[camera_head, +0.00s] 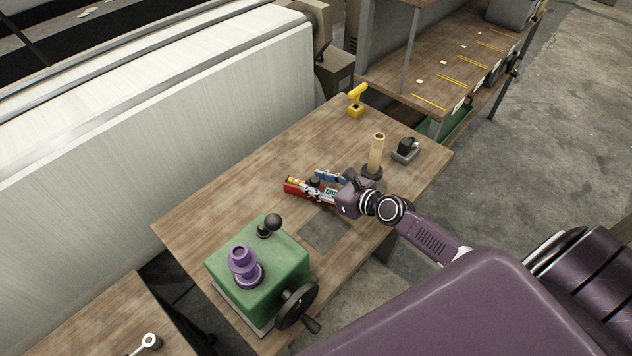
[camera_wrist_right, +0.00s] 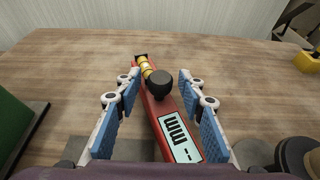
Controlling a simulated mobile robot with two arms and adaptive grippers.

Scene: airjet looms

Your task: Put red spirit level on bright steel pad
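The red spirit level (camera_head: 293,187) lies on the wooden table. In the right wrist view the level (camera_wrist_right: 158,107) runs away from me, with a yellow vial, a black knob and a display. My right gripper (camera_head: 325,187) is over it. In the right wrist view the gripper's blue finger pads (camera_wrist_right: 158,112) stand apart on either side of the level, with a visible gap on the left. A flat grey square pad (camera_head: 325,231) lies bare on the table nearby; it looks dull, and I cannot tell if it is the bright steel pad. My left gripper is not in view.
A green block (camera_head: 258,262) with purple knob and handwheel stands at the near left. A tan tube (camera_head: 377,152) on a black base is close to my right gripper. A small black-and-grey device (camera_head: 405,150) and a yellow tool (camera_head: 356,101) stand farther back. The table's left part is clear.

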